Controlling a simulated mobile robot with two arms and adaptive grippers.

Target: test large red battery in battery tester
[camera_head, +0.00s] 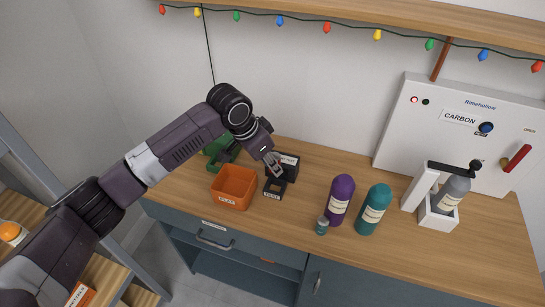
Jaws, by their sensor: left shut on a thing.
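My left gripper (275,163) reaches down over the worktop from the left, at the small black stands. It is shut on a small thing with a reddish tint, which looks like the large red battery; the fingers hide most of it. A small black device (275,187) with a pale label on its front, likely the battery tester, stands just below the fingertips. I cannot tell whether the held thing touches it. A larger black box (289,165) with a white label stands right behind. My right gripper is out of view.
An orange labelled bin (234,187) stands left of the tester, a green bin (219,150) behind it. Purple (340,199) and teal (373,209) bottles and a small teal container (322,226) stand to the right. A white carbonating machine (455,130) holds a grey bottle (452,192).

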